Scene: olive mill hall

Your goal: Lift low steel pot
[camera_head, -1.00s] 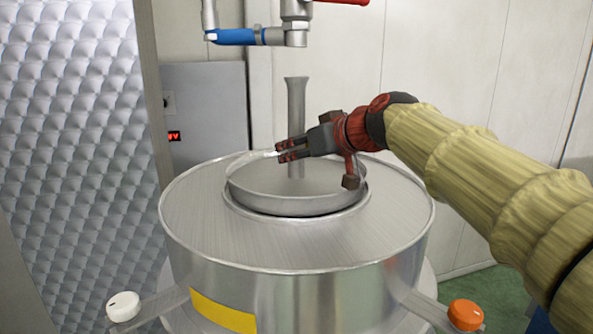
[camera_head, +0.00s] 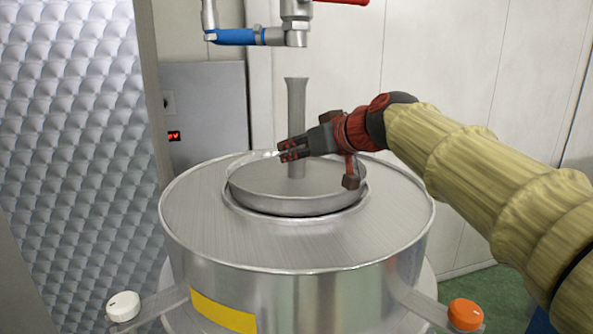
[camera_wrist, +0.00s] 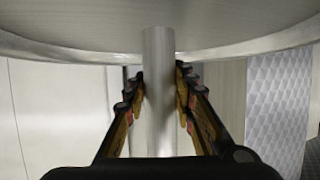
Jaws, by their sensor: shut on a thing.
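The low steel pot (camera_head: 297,205) is a shallow round vessel sitting in the middle opening of a large steel drum's top. A slim steel post (camera_head: 296,100) with a flared top rises upright from within the pot's outline. Whether the post is joined to the pot cannot be told. My gripper (camera_head: 280,149) comes in from the right above the pot and is shut on the post. In the wrist view the post (camera_wrist: 158,110) stands between the two fingers, and a broad curved steel rim (camera_wrist: 90,52) shows at the top. The gripper hides part of the post and pot.
The steel drum (camera_head: 330,290) has a white knob (camera_head: 123,306) and an orange knob (camera_head: 465,314) on side arms. A pipe with a blue-handled valve (camera_head: 235,37) hangs above. A quilted metal panel (camera_head: 70,130) stands left, a grey control box (camera_head: 215,100) behind.

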